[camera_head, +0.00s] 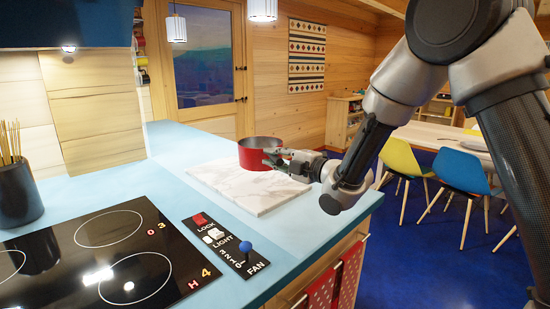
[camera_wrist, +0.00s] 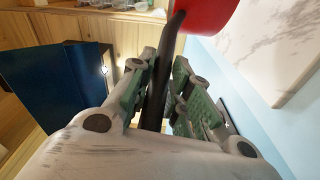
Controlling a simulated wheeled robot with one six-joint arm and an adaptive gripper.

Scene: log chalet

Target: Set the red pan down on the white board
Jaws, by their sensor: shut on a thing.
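The red pan (camera_head: 258,154) is upright at the back part of the white marbled board (camera_head: 240,188) in the head view. I cannot tell whether its base touches the board or hangs just above it. My gripper (camera_head: 280,158) is at the pan's right side. In the wrist view my gripper (camera_wrist: 162,95) is shut on the pan's dark handle (camera_wrist: 155,85). Part of the red pan body (camera_wrist: 208,14) shows at the top there, with the white board (camera_wrist: 268,45) to its right. The pan's far side and base are mostly hidden.
The board lies on a light blue counter (camera_head: 185,146). A black cooktop (camera_head: 85,255) and a switch panel (camera_head: 225,243) are nearer, left of and in front of the board. A dark utensil cup (camera_head: 17,195) stands at left. Red towels (camera_head: 348,270) hang at the counter's side.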

